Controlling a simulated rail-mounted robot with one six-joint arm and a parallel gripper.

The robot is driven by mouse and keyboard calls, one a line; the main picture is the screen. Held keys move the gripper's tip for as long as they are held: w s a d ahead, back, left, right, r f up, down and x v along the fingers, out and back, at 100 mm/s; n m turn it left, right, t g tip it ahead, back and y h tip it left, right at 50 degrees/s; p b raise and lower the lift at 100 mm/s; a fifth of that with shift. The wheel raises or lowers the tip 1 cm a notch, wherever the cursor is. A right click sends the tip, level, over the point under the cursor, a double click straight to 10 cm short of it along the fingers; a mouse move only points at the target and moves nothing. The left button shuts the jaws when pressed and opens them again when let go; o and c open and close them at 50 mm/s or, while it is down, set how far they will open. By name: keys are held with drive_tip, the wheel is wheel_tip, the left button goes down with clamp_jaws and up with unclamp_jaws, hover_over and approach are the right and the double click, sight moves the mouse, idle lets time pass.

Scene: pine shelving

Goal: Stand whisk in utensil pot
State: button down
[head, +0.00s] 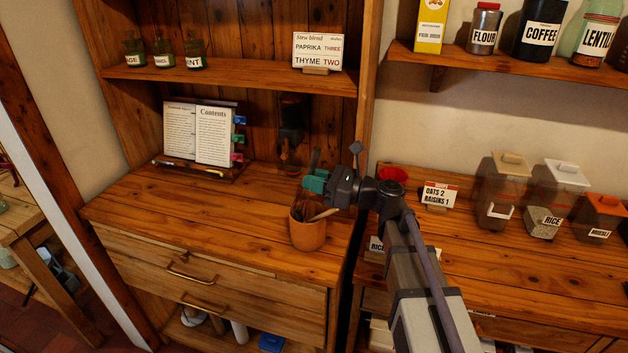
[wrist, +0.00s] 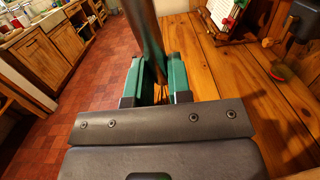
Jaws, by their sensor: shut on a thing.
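The utensil pot (head: 308,236) is a terracotta-coloured pot on the wooden counter, near its right end. A wooden utensil (head: 323,214) leans out to the right, and dark utensil parts show at its mouth. My gripper (head: 314,182) has teal fingers and is just above the pot. In the wrist view my gripper (wrist: 158,85) is shut on a long metallic shaft, which I take as the whisk (wrist: 146,35). Part of it rises above the fingers in the head view (head: 315,158). Its lower end is hidden or unclear, so I cannot tell whether it is inside the pot.
An open book (head: 198,133) on a stand is at the back left of the counter. A dark dispenser (head: 292,120) hangs at the back. A red bowl (head: 391,174), a sign card (head: 440,194) and lidded jars are on the right counter. The left counter's front is clear.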

wheel_tip(320, 180, down, 2)
drive_tip(key=shift+s+f+b, duration=0.15)
drive_tip(key=shift+f+b, duration=0.05)
drive_tip(key=shift+b, duration=0.35)
drive_tip(key=shift+a, duration=0.1)
drive_tip(key=c, duration=1.5)
unclamp_jaws()
drive_tip(key=shift+o, duration=1.4)
drive_tip(key=shift+w+a+f, duration=0.3)
drive_tip(key=shift+w+a, duration=0.15)
drive_tip(key=shift+o, duration=1.2)
drive_tip(key=shift+s+d+r, duration=0.2)
drive_tip(key=shift+d+r, duration=0.05)
drive_tip(key=shift+r, duration=0.05)
drive_tip(key=shift+w, duration=0.1)
drive_tip(key=r+v, duration=0.1)
drive_tip(key=v, duration=0.9)
drive_tip(key=shift+d+f+b, duration=0.3)
drive_tip(key=shift+d+f, duration=0.05)
drive_tip(key=shift+f, duration=0.15)
